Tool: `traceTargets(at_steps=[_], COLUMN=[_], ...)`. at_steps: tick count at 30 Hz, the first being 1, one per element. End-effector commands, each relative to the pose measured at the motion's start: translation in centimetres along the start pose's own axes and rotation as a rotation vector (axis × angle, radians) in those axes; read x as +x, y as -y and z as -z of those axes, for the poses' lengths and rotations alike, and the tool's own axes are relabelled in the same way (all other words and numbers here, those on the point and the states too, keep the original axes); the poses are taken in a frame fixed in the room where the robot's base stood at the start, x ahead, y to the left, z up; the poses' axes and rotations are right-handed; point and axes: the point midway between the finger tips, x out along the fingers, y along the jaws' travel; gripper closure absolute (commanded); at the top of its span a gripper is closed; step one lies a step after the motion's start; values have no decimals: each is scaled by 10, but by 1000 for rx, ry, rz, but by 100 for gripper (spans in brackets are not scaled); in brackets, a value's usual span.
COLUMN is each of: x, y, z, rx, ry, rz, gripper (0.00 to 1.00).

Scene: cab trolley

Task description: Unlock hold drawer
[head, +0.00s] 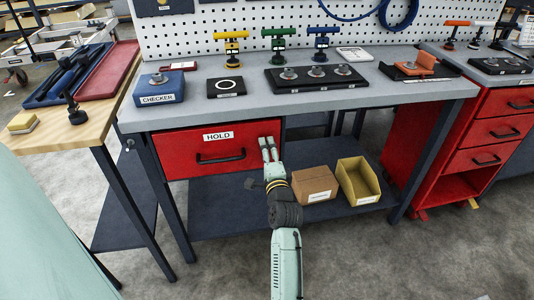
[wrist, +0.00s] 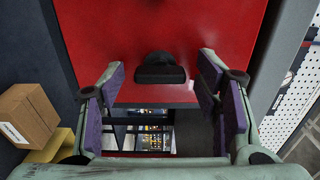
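The red HOLD drawer (head: 186,150) is under the grey workbench, with a white HOLD label (head: 218,136) and a black bar handle (head: 221,157). It looks closed. In the wrist view, a black knob-like part (wrist: 160,70) stands on the red drawer front (wrist: 160,25), near the drawer's right end. My gripper (head: 268,143) is in front of that end in the head view and hides this part there. In the wrist view, my gripper (wrist: 161,75) is open, with one finger on each side of the black part and a visible gap to both.
The bench top (head: 228,117) overhangs the drawer. A cardboard box (head: 314,184) and a yellow bin (head: 358,181) sit on the lower shelf, right of my arm. A red drawer cabinet (head: 440,150) stands at the right, and a wooden side table (head: 100,122) at the left.

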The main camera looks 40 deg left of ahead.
Motion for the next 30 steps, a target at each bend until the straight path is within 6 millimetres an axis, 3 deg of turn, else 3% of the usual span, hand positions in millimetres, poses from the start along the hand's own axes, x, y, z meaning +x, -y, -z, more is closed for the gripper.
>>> traceTargets(at_steps=[20,30], x=[0,0], y=[0,-1], z=[0,0], rx=[0,-46], ry=[0,0], rz=[0,0], gripper=[89,90])
